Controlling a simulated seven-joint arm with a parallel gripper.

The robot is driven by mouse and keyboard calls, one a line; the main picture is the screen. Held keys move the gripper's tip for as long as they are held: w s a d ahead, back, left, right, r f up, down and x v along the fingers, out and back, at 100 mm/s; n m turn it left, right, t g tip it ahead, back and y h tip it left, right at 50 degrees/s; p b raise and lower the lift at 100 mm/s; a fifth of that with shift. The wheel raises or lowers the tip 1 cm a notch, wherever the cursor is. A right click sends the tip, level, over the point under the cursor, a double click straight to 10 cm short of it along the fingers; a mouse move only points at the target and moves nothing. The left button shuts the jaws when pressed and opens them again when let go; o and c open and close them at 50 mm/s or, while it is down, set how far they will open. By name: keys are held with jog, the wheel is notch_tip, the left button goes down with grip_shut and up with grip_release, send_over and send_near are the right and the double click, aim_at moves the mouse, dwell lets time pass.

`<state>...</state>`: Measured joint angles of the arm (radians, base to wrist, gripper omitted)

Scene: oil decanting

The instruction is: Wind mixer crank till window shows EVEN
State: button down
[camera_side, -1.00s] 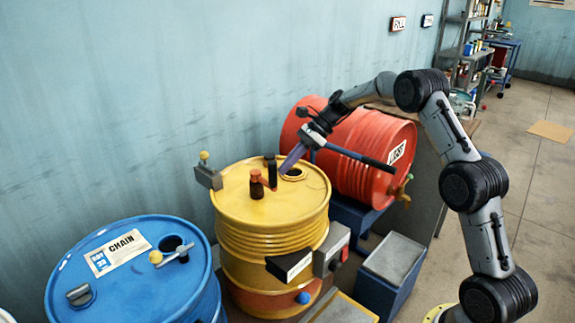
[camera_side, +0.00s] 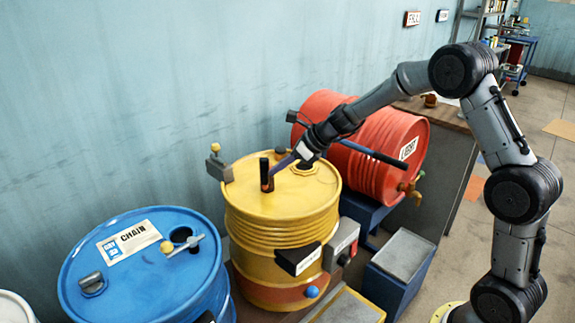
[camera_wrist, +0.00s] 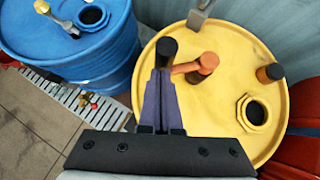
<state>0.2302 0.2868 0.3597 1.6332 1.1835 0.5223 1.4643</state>
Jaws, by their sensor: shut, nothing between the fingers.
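The yellow drum (camera_side: 282,225) carries the mixer crank on its lid. In the wrist view the crank's orange arm (camera_wrist: 185,67) runs from an orange hub (camera_wrist: 208,62) to an upright black handle (camera_wrist: 166,47). In the side view the black handle (camera_side: 264,172) hides most of the hub. My gripper (camera_side: 273,168) is shut and empty, its purple fingers (camera_wrist: 158,92) low beside the handle; I cannot tell whether they touch it. A black box with a pale label (camera_side: 308,260) is on the drum's front; its lettering is too small to read, so I cannot confirm the window.
An open bung hole (camera_wrist: 255,112) and a dark-topped orange fitting (camera_wrist: 270,73) are on the lid. A grey box with a yellow-knobbed lever (camera_side: 217,166) is at its left rim. The blue drum (camera_side: 75,278) stands left, the red drum (camera_side: 385,180) behind right.

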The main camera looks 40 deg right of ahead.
jog(key=w+a+m+h, duration=0.1)
jog(key=w+a+m, duration=0.1)
jog(key=w+a, duration=0.4)
jog(key=shift+w+m+t+h, duration=0.3)
jog(key=shift+w+h, duration=0.1)
jog(key=shift+w, duration=1.9)
jog(key=shift+w, duration=0.15)
dwell(0.4)
